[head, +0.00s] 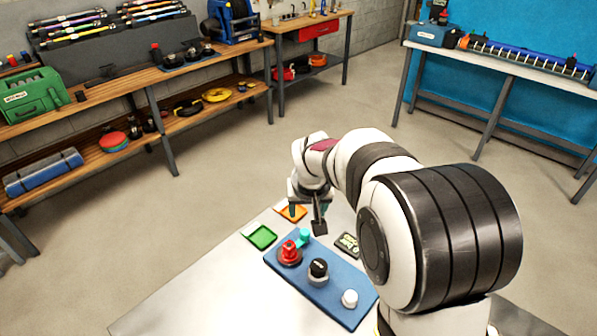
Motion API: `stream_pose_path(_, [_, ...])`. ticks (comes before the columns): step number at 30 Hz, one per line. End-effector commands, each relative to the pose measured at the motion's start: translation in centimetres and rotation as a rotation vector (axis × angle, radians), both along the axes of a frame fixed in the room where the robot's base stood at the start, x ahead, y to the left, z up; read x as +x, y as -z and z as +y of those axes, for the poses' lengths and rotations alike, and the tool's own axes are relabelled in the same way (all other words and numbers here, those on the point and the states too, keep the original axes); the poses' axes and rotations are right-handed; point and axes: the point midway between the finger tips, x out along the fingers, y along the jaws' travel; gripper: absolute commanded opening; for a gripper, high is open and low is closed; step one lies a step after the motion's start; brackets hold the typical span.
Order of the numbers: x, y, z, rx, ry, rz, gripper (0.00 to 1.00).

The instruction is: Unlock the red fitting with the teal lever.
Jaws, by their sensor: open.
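The red fitting (289,251) stands upright at the left end of a blue board (322,298) on the table. The teal lever (304,235) is beside it, just behind and to the right, close to or touching the fitting; I cannot tell which. My gripper (306,218) is open and points down above the board's far left end, near the teal lever. No object shows between its fingers. The arm hides part of the area to the right of the gripper.
A black-topped fitting (318,268) and a white knob (349,298) stand further along the board. A green tray (261,237), an orange tray (291,212) and a dark labelled block (347,244) lie around it. The table's front left (200,300) is clear.

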Motion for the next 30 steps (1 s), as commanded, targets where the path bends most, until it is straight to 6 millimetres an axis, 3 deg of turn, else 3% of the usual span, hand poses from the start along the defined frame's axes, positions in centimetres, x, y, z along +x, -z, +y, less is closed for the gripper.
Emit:
stream_pose_path(9, [3.1,8.2,-0.1,0.000,0.003,0.007,0.64])
stream_pose_path(15, [4.9,12.3,-0.1,0.001,0.005,0.005,0.64])
stream_pose_path(20, [5.5,13.7,-0.1,0.001,0.004,0.004,0.64])
stream_pose_path(28, [5.6,13.9,-0.1,0.001,0.004,0.003,0.64])
stream_pose_path(30, [5.6,13.9,-0.1,0.001,0.004,0.003,0.55])
